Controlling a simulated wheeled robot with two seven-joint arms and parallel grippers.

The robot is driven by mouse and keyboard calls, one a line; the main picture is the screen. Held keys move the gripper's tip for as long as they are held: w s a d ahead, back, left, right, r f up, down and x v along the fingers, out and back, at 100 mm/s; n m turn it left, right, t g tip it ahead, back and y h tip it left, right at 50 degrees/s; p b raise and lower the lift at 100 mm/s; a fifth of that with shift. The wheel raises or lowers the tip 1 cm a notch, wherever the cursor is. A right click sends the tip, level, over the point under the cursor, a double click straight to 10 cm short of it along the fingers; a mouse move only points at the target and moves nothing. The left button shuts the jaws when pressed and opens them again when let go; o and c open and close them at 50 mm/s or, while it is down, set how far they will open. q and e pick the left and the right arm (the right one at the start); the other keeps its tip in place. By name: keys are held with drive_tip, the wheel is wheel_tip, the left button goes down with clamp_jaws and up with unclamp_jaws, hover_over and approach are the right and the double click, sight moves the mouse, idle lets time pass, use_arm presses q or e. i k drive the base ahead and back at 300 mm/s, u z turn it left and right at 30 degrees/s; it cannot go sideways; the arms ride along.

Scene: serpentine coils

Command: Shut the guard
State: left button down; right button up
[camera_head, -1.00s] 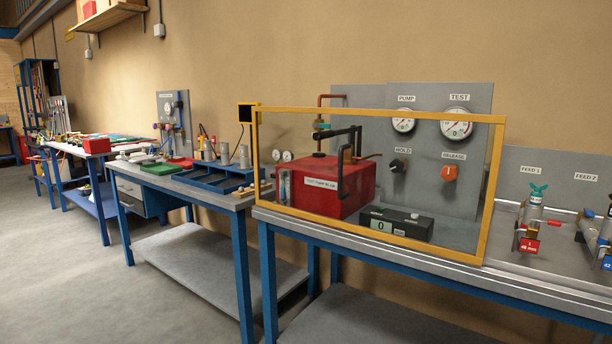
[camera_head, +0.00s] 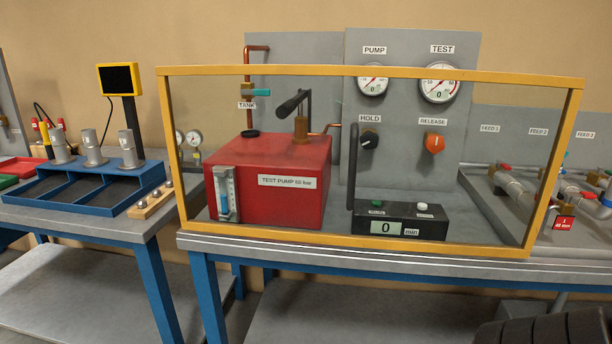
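The guard (camera_head: 370,72) is a clear panel in a yellow frame. It stands in front of the red test pump (camera_head: 268,180), with its lower bar along the front of the bench. A black upright handle (camera_head: 352,168) shows near its middle. The pump, the black timer box (camera_head: 400,219) reading 0 and the lower part of the gauge panel show through it. The frame looks wider at the top than at the bottom; I cannot tell whether it is fully upright or latched. Neither of my grippers is in view.
A blue tray with metal cylinders (camera_head: 92,148) and a small screen on a post (camera_head: 119,80) stand on the left bench. Pipes and valves (camera_head: 515,183) lie to the right. A dark ribbed part, possibly mine, shows at the lower right.

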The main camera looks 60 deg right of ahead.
sight(576, 85)
drive_tip(key=z, duration=1.75)
